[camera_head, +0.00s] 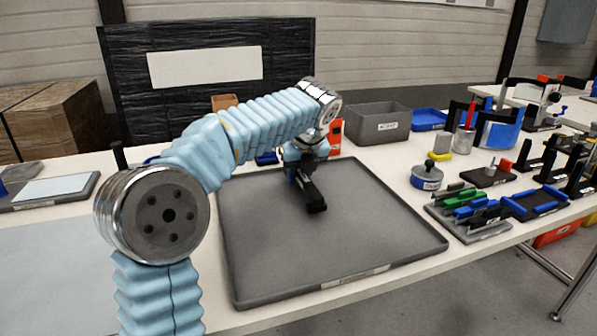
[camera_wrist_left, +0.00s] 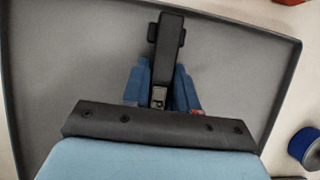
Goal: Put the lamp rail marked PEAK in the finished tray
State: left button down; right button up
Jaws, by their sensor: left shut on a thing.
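My left gripper (camera_head: 304,172) is over the large grey tray (camera_head: 402,248) and shut on a black lamp rail (camera_head: 315,206). In the left wrist view the rail (camera_wrist_left: 166,45) sticks out lengthwise between the two blue fingers of the left gripper (camera_wrist_left: 161,88). A small pale mark shows on the rail near the fingers, but I cannot read PEAK on it. The rail is over the tray floor; I cannot tell whether it touches it. The tray is otherwise bare, and the label on its front rim is too small to read. My right gripper is out of view.
To the right stand a holder (camera_head: 468,228) with several black, green and blue pieces, a blue frame (camera_head: 535,203) and a round blue tin (camera_head: 427,177). A grey bin (camera_head: 377,125) and a blue tray (camera_head: 428,120) are behind. The tray's middle and right are free.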

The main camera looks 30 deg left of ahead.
pick_arm(q)
jog(key=shift+f+b, duration=0.35)
jog(key=shift+f, duration=0.4)
